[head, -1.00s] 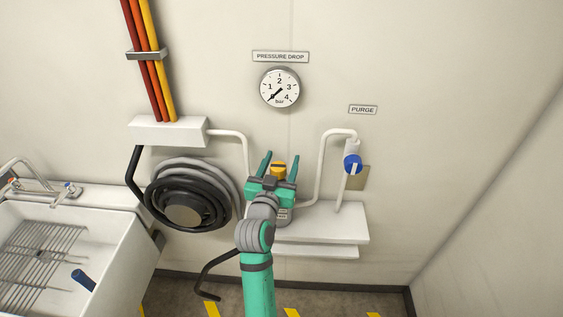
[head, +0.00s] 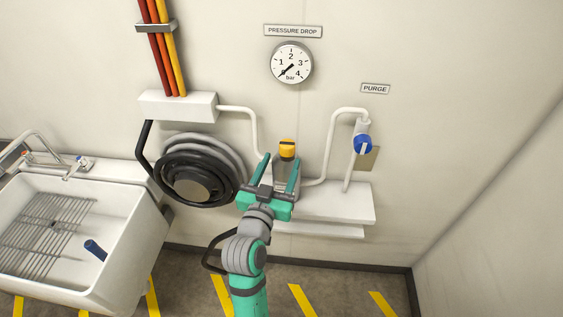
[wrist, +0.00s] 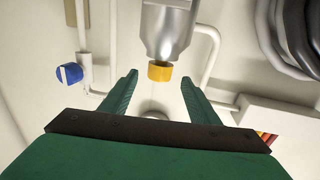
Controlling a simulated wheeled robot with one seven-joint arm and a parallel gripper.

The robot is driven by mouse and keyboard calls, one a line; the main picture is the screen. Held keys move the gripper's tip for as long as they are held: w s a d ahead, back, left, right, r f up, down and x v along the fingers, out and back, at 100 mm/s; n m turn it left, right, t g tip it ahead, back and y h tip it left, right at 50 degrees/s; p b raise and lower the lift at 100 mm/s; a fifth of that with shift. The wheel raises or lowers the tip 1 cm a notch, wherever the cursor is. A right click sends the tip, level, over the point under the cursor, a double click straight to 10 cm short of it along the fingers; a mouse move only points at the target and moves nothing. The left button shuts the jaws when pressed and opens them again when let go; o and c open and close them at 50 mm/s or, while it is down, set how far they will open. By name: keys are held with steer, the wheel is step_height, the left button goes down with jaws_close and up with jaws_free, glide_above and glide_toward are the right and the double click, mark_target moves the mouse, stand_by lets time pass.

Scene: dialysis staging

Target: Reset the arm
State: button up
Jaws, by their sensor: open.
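My gripper (head: 279,178) is open in the head view, its two green fingers pointing up toward the wall in front of the white shelf. In the wrist view my gripper (wrist: 162,95) shows its fingers spread apart with nothing between them. A grey filter-like vessel with a yellow cap (head: 287,149) stands on the shelf just beyond the fingers. The vessel (wrist: 167,30) and its yellow cap (wrist: 160,71) also show in the wrist view, beyond the fingertips. My arm hides part of the shelf.
A white shelf (head: 340,205) juts from the wall. A coiled black hose (head: 190,183) hangs left of my gripper, with a sink (head: 120,215) further left. A blue valve (head: 362,145) and white pipes are at right. A gauge (head: 291,63) reads near 1 bar or below. Floor at right is clear.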

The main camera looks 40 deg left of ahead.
stand_by(0.4)
steer(key=s+d+f+h, duration=0.1)
steer(key=s+d+f, duration=0.2)
steer(key=d+f, duration=0.3)
steer(key=s+d+f+g, duration=0.1)
steer(key=s+d+f, duration=0.2)
steer(key=d+f, duration=0.25)
steer(key=s+d+f+h, duration=0.1)
steer(key=s+d+f, duration=0.2)
steer(key=d+f, duration=0.35)
steer(key=s+d+m+h, duration=0.2)
steer(key=s+d, duration=0.5)
steer(key=s, duration=0.3)
steer(key=s+d+m+h, duration=0.2)
steer(key=s+d, duration=0.6)
steer(key=s, duration=0.2)
steer(key=shift+s+f+h, duration=0.25)
steer(key=shift+f+h, duration=0.15)
